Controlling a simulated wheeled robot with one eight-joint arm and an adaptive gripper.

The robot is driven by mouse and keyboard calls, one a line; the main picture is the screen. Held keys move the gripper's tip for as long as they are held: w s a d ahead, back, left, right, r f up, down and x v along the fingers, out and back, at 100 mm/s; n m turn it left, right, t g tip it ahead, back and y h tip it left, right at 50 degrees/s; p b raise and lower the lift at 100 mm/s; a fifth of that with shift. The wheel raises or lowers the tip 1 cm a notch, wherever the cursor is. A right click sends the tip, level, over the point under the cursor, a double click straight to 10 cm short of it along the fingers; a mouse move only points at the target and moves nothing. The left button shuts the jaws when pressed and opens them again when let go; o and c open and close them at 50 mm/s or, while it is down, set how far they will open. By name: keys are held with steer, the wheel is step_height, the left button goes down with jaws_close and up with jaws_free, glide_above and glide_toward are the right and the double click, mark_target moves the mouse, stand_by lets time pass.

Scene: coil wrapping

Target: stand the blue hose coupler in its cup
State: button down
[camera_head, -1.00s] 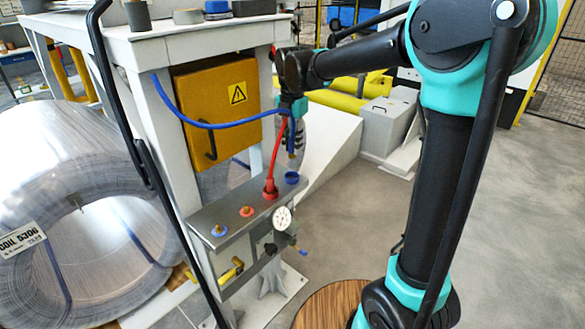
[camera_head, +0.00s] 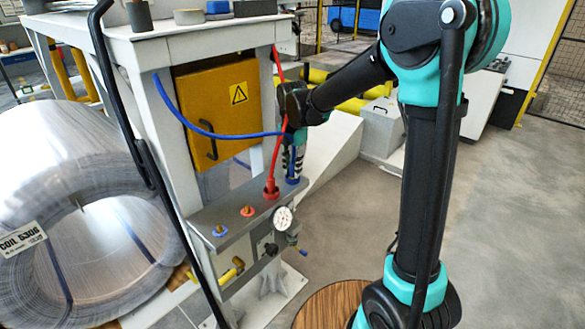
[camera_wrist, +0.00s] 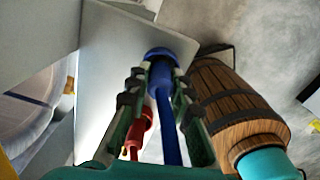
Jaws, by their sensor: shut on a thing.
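My gripper (camera_head: 293,172) points down over the right end of the grey panel's top and is shut on the blue hose coupler. In the wrist view, the blue coupler (camera_wrist: 161,80) runs between my two fingers, with its far end at the round blue cup (camera_wrist: 158,52). The coupler looks upright and its lower end is at or in the cup; I cannot tell how deep it sits. In the head view, the blue cup (camera_head: 293,181) is mostly hidden by my fingers. The blue hose (camera_head: 215,134) runs from the coupler to the white frame.
A red coupler (camera_head: 271,189) with its red hose stands just left of my gripper. Two small fittings, one red (camera_head: 247,211) and one blue (camera_head: 220,230), sit farther left on the panel (camera_head: 232,206). A gauge (camera_head: 283,218) is on its front. A yellow cabinet (camera_head: 220,105) stands behind.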

mark_target(293, 163)
steer(key=c, duration=1.3)
jaws_free()
steer(key=shift+f, duration=0.1)
steer(key=shift+c, duration=0.2)
step_height(293, 163, up, 12)
steer(key=s+d+f+m+t, duration=0.2)
steer(key=s+d+f+m, duration=0.7)
steer(key=d+m, duration=0.3)
steer(key=s+d+f+m+t, duration=0.2)
steer(key=s+d+f+m, duration=0.8)
steer(key=m, duration=0.8)
steer(key=shift+d+f, duration=0.15)
steer(key=shift+d, duration=0.75)
steer(key=shift+s, duration=0.1)
